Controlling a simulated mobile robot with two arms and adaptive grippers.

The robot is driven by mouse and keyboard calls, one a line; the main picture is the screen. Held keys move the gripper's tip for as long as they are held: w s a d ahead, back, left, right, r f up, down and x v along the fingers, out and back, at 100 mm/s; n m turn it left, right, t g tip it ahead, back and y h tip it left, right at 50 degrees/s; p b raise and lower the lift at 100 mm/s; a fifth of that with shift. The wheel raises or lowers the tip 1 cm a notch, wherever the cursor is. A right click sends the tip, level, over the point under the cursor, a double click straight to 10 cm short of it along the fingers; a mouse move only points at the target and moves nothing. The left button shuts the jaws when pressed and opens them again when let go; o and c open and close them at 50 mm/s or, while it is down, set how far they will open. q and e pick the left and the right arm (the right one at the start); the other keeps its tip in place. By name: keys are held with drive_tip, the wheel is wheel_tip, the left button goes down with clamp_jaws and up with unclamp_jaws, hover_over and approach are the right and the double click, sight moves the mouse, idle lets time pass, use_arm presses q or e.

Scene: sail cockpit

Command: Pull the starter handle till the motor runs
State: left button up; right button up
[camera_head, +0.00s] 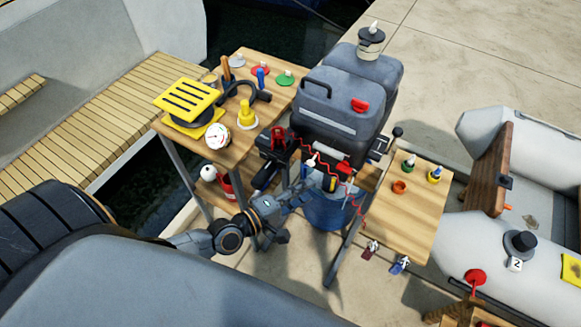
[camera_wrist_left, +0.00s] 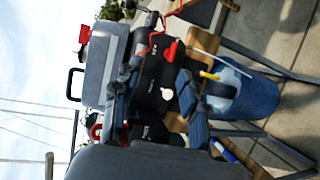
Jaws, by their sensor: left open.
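The outboard motor has a grey cowling (camera_head: 335,110) with a black carry handle and a red fitting (camera_head: 360,105). In the left wrist view the cowling (camera_wrist_left: 103,70) appears sideways. On its dark front are a red grip (camera_wrist_left: 172,50) and a white knob (camera_wrist_left: 167,93). I cannot tell for certain which part is the starter handle. My left gripper (camera_head: 297,213) is open in front of the motor, below its front panel. In the left wrist view its fingers (camera_wrist_left: 157,95) frame the dark front, with nothing seen held. My right gripper is not in view.
A wooden table (camera_head: 215,62) at the left holds a yellow slotted box, a gauge and tools. A small wooden shelf (camera_head: 385,222) stands right of the motor. A blue bucket (camera_head: 327,213) sits beneath the motor. A red coiled cord (camera_head: 349,184) hangs close to my gripper.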

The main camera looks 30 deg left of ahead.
use_arm(q)
drive_tip(key=v, duration=1.1)
drive_tip(key=shift+s, duration=0.35)
drive_tip(key=shift+a+f, duration=0.1)
drive_tip(key=shift+a, duration=0.1)
